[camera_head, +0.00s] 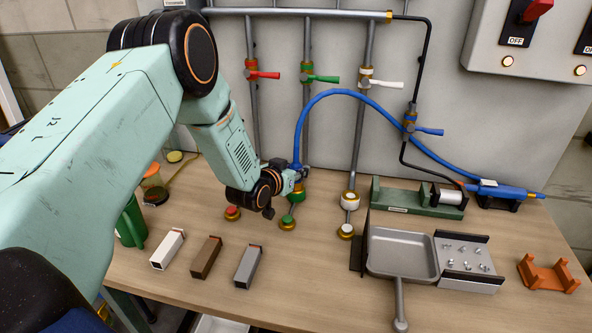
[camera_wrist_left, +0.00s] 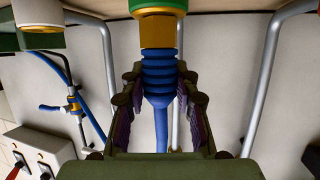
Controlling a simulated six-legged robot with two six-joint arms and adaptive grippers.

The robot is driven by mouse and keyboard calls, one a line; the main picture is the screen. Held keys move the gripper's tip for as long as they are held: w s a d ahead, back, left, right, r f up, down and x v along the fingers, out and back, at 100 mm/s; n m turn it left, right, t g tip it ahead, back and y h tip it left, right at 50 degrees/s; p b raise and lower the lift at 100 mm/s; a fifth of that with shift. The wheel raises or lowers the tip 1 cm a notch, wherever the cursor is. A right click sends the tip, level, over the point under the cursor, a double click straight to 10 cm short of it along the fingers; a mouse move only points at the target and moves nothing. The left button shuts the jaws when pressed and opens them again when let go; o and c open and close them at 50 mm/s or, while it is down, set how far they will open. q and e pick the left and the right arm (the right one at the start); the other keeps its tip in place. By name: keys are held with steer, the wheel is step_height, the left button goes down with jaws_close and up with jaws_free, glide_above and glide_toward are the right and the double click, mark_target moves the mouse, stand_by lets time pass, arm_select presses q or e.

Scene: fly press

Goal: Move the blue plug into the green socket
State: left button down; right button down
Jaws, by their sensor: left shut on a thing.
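My left gripper (camera_head: 298,172) is shut on the blue plug, just above the green socket (camera_head: 296,197) at the back of the bench. In the left wrist view, the fingers of my left gripper (camera_wrist_left: 159,78) sit on both sides of the ribbed blue plug (camera_wrist_left: 158,72). The plug's brass end lines up with and appears to meet the gold, green-ringed green socket (camera_wrist_left: 157,6); how deep it sits is hidden. A blue hose (camera_head: 345,92) arches from the plug to the right. My right gripper is not in view.
A red-topped socket (camera_head: 232,213) and a white-topped socket (camera_head: 350,198) stand to either side. Pipes with a red valve handle (camera_head: 262,75) and others rise behind. Three open boxes, a grey pan (camera_head: 403,253) and an orange bracket (camera_head: 548,274) lie on the bench.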

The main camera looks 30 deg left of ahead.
mark_target(296, 147)
arm_select(q)
steer(key=c, duration=0.9)
jaws_free()
steer(key=shift+c, duration=0.2)
steer(key=shift+o, duration=0.5)
steer(key=o, duration=0.3)
steer(key=shift+r, duration=0.1)
steer(key=shift+r+p, duration=3.85)
steer(key=shift+r, duration=1.15)
steer(key=shift+f, duration=0.2)
